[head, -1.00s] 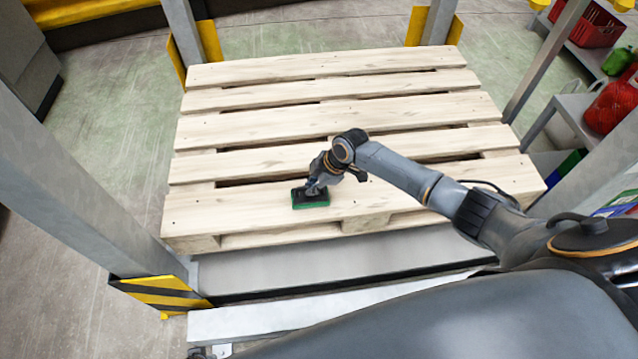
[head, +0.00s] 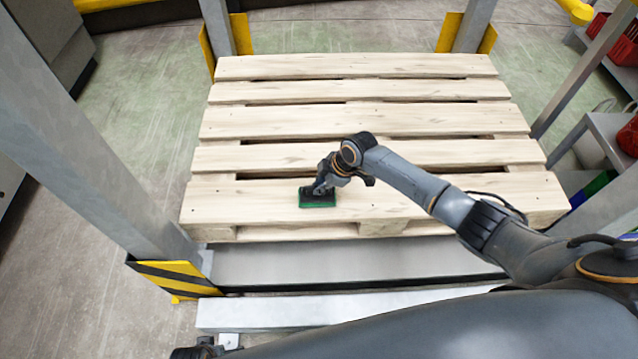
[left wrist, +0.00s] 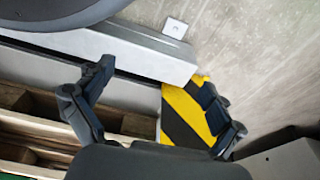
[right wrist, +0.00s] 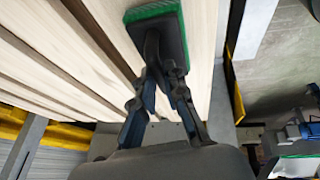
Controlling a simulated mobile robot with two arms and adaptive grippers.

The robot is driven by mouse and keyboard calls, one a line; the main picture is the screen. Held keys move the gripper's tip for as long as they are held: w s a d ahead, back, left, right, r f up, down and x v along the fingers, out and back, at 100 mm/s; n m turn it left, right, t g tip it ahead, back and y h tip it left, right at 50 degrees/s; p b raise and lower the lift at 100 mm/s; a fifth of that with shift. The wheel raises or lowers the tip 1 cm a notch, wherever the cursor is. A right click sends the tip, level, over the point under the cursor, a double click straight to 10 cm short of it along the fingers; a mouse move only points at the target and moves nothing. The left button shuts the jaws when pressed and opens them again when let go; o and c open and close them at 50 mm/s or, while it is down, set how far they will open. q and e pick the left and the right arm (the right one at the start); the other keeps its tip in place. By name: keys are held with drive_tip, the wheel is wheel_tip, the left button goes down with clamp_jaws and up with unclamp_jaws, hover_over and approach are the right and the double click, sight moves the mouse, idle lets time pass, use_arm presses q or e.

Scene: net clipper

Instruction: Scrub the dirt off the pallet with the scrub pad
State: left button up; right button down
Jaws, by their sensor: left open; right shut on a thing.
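The wooden pallet (head: 420,202) lies flat on a grey metal platform, and its pale slats also show in the right wrist view (right wrist: 60,50). The scrub pad (head: 318,203) is dark on top with a green scrubbing side, and it rests on the front slat, left of centre. My right gripper (head: 320,186) is shut on the pad's handle, and the pad (right wrist: 160,25) sits beyond its fingers. Faint grey-brown streaks show on some slats; I cannot tell dirt from wood grain. My left gripper (left wrist: 155,75) is open and empty, near the platform's edge.
Grey posts stand around the pallet, the near left one (head: 80,130) with a yellow-black striped guard (head: 175,277). A shelf (head: 606,135) with red items is at the right. The rear slats are clear.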

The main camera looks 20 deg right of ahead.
drive_tip(key=shift+s+d, duration=0.25)
drive_tip(key=shift+d, duration=0.7)
drive_tip(key=shift+s+d, duration=0.2)
drive_tip(key=shift+d, duration=0.6)
drive_tip(key=shift+s+d+f, duration=0.1)
drive_tip(key=shift+s+d, duration=0.15)
drive_tip(key=shift+d, duration=0.65)
drive_tip(key=shift+s+d+f, duration=0.1)
drive_tip(key=shift+s+d, duration=0.1)
drive_tip(key=shift+d, duration=0.65)
drive_tip(key=shift+s+d, duration=0.15)
drive_tip(key=shift+d, duration=0.3)
drive_tip(key=shift+s+d, duration=0.2)
drive_tip(key=shift+d, duration=0.5)
drive_tip(key=shift+s+d, duration=0.2)
drive_tip(key=shift+d, duration=0.5)
drive_tip(key=shift+d+r, duration=0.1)
drive_tip(key=shift+d, duration=0.15)
use_arm(q)
drive_tip(key=shift+s+f, duration=0.15)
drive_tip(key=shift+f, duration=0.45)
drive_tip(key=shift+r+p, duration=0.15)
drive_tip(key=shift+p, duration=0.15)
use_arm(e)
drive_tip(key=shift+r, duration=0.15)
